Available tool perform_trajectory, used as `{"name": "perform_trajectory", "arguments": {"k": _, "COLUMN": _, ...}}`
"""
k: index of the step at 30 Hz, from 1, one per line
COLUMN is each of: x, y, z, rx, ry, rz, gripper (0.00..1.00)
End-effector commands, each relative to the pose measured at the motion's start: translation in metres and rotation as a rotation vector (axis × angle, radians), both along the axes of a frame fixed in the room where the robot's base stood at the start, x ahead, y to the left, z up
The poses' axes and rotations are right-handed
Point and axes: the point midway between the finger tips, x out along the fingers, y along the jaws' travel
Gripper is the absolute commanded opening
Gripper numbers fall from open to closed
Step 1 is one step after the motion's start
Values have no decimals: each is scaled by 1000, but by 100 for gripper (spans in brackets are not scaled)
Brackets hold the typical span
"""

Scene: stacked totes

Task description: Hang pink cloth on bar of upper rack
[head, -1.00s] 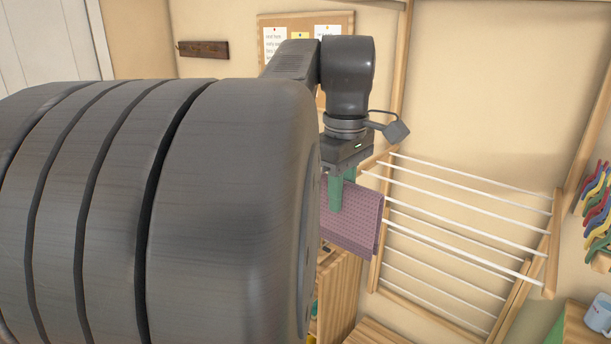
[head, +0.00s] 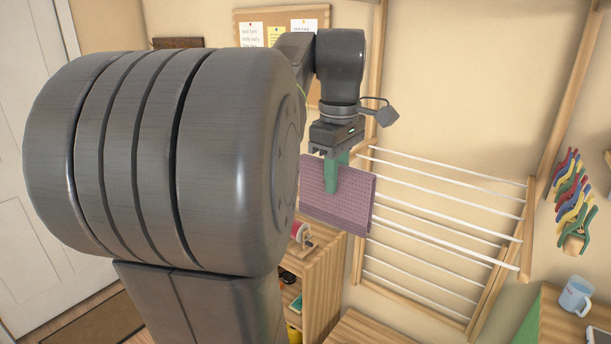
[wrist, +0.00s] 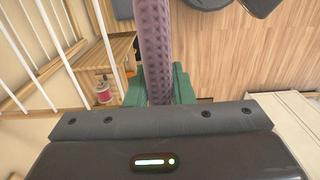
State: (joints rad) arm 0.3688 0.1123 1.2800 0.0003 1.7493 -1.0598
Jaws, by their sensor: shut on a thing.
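The pink cloth (head: 345,205) is a purple-pink textured piece hanging down from my gripper (head: 336,172). My gripper has green fingers and is shut on the cloth's top edge. In the wrist view the cloth (wrist: 153,45) runs as a thick band between the green fingers of my gripper (wrist: 158,88). The upper rack (head: 447,187) has several white bars in a wooden frame on the wall, to the right of the cloth. In the head view the cloth's right edge overlaps the left ends of some bars; I cannot tell whether it touches them.
A wooden shelf unit (head: 322,270) with small items stands below the cloth. Coloured clips (head: 572,200) and a blue mug (head: 575,296) are at the right. A pinboard (head: 283,28) hangs behind my arm. Wall space above the rack is clear.

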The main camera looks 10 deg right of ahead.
Motion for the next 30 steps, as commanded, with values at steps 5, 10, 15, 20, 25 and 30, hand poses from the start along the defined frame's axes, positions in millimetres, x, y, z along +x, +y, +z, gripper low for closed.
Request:
{"name": "perform_trajectory", "arguments": {"k": 5, "x": 9, "y": -12, "z": 0, "rx": 0, "ry": 0, "rz": -1, "gripper": 0}}
{"name": "perform_trajectory", "arguments": {"k": 10, "x": 18, "y": -22, "z": 0, "rx": 0, "ry": 0, "rz": -2, "gripper": 0}}
{"name": "perform_trajectory", "arguments": {"k": 15, "x": 27, "y": -33, "z": 0, "rx": 0, "ry": 0, "rz": -1, "gripper": 0}}
{"name": "perform_trajectory", "arguments": {"k": 20, "x": 35, "y": -42, "z": 0, "rx": 1, "ry": 1, "rz": -1, "gripper": 0}}
{"name": "perform_trajectory", "arguments": {"k": 25, "x": 43, "y": -53, "z": 0, "rx": 1, "ry": 1, "rz": -1, "gripper": 0}}
{"name": "perform_trajectory", "arguments": {"k": 30, "x": 52, "y": -63, "z": 0, "rx": 1, "ry": 1, "rz": -1, "gripper": 0}}
